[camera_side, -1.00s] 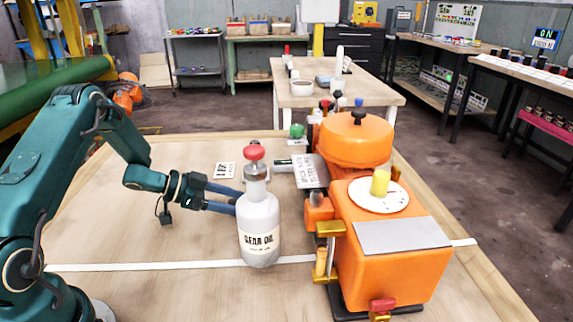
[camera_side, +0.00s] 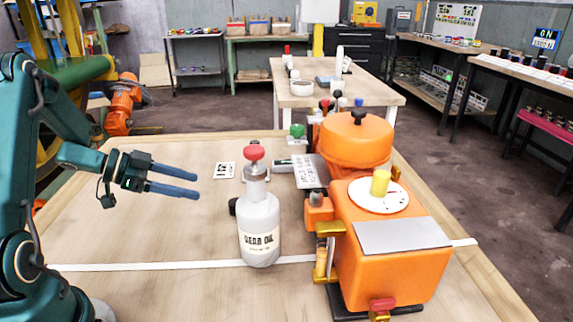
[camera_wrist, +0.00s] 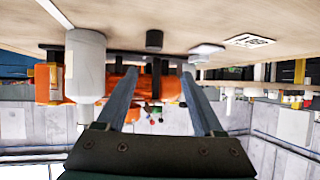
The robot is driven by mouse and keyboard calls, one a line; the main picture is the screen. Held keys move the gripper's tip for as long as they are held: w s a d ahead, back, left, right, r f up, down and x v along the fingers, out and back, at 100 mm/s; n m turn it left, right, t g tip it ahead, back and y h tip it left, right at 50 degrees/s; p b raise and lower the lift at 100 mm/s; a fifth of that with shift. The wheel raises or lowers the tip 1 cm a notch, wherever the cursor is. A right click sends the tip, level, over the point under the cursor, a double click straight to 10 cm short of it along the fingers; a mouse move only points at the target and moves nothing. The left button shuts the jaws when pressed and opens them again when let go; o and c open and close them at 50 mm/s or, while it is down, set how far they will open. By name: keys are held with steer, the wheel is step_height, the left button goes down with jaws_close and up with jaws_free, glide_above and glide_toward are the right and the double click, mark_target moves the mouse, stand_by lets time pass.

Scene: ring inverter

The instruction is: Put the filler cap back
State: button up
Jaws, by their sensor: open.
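My gripper (camera_side: 198,186) is open and empty, held above the table left of the bottle, fingers pointing right. In the wrist view its two fingers (camera_wrist: 160,80) are apart with nothing between them.
An orange drum (camera_side: 357,145) with a black knob stands behind the machine's front box. A label plate (camera_side: 310,171) and a green knob (camera_side: 297,131) are left of it. A printed card (camera_side: 225,170) lies flat. The table's left part is clear.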

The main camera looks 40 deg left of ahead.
steer(key=w+a+r+n+t+y, duration=0.1)
steer(key=w+r+t+y, duration=0.1)
steer(key=w+r+y, duration=0.45)
steer(key=s+d+r+n+g+y, duration=0.2)
steer(key=s+d+r+n+y, duration=0.2)
steer(key=s+r, duration=0.3)
steer(key=shift+s+d+n+g, duration=0.25)
steer(key=shift+d+n+g, duration=0.15)
steer(key=shift+d+n, duration=0.45)
steer(key=shift+o, duration=0.3)
steer(key=s+d+f+g+h, duration=0.4)
steer(key=s+d, duration=0.8)
steer(key=s, duration=0.1)
steer(key=shift+s+d+f, duration=0.15)
steer(key=shift+s+d, duration=0.05)
steer(key=shift+d, duration=0.1)
steer(key=shift+h, duration=0.25)
